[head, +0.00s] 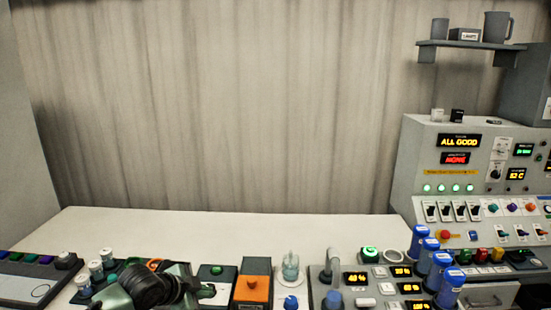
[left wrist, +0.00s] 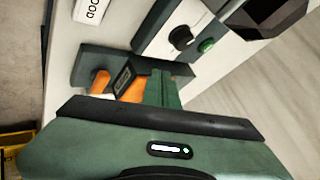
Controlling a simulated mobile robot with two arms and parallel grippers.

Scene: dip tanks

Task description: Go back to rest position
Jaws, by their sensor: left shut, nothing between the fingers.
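My left gripper (head: 207,292) is low in the head view, its green and black arm over the front part of the white worktop (head: 200,225). In the left wrist view, its green fingers (left wrist: 161,88) are together with nothing between them. Beyond them is an orange and dark grey device (left wrist: 128,76), partly covered by the fingers. A white panel with a black knob (left wrist: 181,37) and a green button (left wrist: 206,45) lies farther off. My right gripper is in neither view.
Blue canisters (head: 440,270) stand by the control console (head: 420,150), whose display reads ALL GOOD. The worktop's back strip is clear.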

